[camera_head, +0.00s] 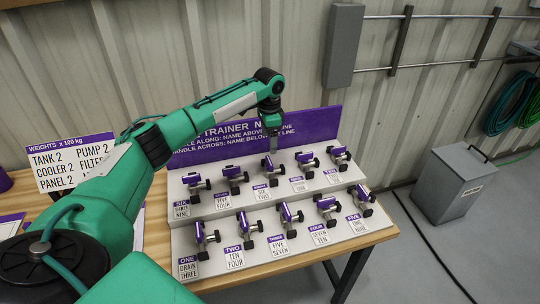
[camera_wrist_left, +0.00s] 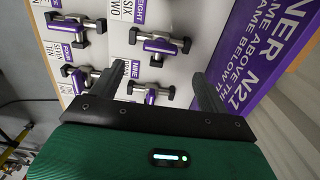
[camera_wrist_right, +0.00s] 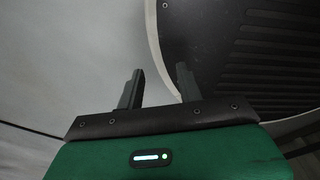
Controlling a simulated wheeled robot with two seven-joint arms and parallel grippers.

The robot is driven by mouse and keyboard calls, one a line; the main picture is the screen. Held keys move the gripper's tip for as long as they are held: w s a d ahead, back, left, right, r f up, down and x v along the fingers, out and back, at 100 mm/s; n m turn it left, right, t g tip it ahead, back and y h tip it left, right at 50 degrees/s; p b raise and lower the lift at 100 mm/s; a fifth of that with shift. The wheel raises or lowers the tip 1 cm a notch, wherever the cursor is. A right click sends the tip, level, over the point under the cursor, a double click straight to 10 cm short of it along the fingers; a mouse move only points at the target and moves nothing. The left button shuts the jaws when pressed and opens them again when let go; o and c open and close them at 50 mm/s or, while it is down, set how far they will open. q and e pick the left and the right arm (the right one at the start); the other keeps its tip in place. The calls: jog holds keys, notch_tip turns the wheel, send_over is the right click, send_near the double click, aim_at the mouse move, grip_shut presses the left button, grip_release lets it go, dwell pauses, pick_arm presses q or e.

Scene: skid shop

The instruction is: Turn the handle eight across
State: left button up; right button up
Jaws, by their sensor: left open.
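Handle eight (camera_head: 268,172) is the middle one of the upper row on the sloped white valve board (camera_head: 215,262). It has a purple top and dark ends. My left gripper (camera_head: 272,147) points down above and behind it, in front of the purple sign, apart from the handles. The left wrist view shows the left gripper (camera_wrist_left: 163,90) open and empty, with purple handles (camera_wrist_left: 160,46) beyond it. The EIGHT label (camera_wrist_left: 138,16) shows at the top there. My right gripper (camera_wrist_right: 157,88) is open and empty; it is outside the head view.
Neighbouring handles stand close on both sides, with another row (camera_head: 284,213) in front. The purple sign (camera_head: 310,125) rises behind. A weights sign (camera_head: 72,160) stands left on the wooden table (camera_head: 285,268). A grey bin (camera_head: 455,185) stands on the floor at right.

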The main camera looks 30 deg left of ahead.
aim_at(269, 161)
pick_arm(q)
notch_tip(269, 161, down, 8)
jog(key=shift+r+p, duration=0.1)
jog(key=shift+p, duration=0.55)
jog(key=shift+w+f, duration=0.1)
jog(key=shift+f, duration=0.45)
jog(key=c, duration=1)
pick_arm(e)
jog(key=shift+w+r, duration=0.95)
